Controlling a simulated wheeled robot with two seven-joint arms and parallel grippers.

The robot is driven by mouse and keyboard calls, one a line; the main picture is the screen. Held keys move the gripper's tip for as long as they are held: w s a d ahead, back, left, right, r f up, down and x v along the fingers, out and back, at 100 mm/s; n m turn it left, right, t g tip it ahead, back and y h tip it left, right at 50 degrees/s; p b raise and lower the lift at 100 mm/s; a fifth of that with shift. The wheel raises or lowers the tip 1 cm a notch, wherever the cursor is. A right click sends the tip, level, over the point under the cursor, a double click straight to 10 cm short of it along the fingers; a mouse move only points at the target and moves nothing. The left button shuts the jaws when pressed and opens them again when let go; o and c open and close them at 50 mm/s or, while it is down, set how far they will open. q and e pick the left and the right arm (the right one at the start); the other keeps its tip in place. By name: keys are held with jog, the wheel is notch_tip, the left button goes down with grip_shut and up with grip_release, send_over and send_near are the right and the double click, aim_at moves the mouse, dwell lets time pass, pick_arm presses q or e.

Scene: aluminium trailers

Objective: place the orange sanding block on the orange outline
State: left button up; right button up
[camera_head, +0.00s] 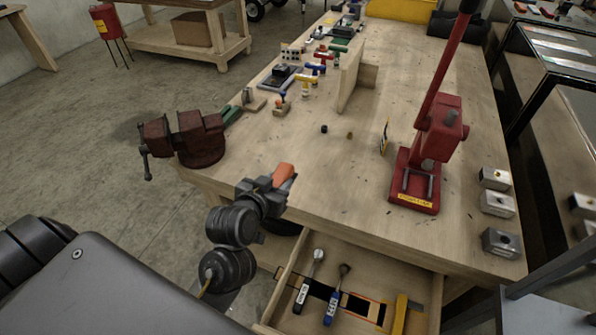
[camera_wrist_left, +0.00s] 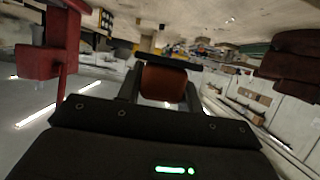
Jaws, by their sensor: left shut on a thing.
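My left gripper (camera_head: 272,186) is shut on the orange sanding block (camera_head: 284,173) and holds it near the bench's front left edge. In the left wrist view the orange sanding block (camera_wrist_left: 165,83) sits between the two fingers. The orange outline (camera_head: 383,313) is on the floor of the open drawer, around a dark patch, to the right of and below the gripper in the head view. The block is apart from the outline. My right gripper is not in view.
The open drawer (camera_head: 432,300) also holds two ratchet-like tools (camera_head: 310,280) (camera_head: 337,294) and a yellow-handled tool (camera_head: 400,314). A red vise (camera_head: 195,138) stands at the bench's left edge. A red press (camera_head: 417,178) and metal blocks (camera_head: 501,243) are at right.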

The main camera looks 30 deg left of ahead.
aim_at(274, 174)
pick_arm(q)
jog(key=w+a, duration=0.1)
jog(key=w+a+f+b, duration=0.1)
jog(key=w+a+f, duration=0.1)
jog(key=shift+w, duration=0.35)
jog(key=w+a+f, duration=0.1)
jog(key=w+f, duration=0.1)
jog(key=w+a+f+p, duration=0.1)
jog(key=w+f, duration=0.1)
jog(key=w, duration=0.1)
jog(key=w+a+f, duration=0.1)
jog(key=w+f, duration=0.1)
jog(key=shift+w+a+f, duration=0.1)
jog(key=shift+w+f, duration=0.1)
jog(key=shift+f, duration=0.1)
jog(key=shift+w+a+f, duration=0.2)
jog(key=shift+w+f, duration=0.1)
jog(key=shift+f, duration=0.1)
notch_tip(274, 174, down, 3)
jog(key=shift+w+r+p, duration=0.1)
jog(key=shift+p, duration=0.85)
jog(key=shift+f, duration=0.3)
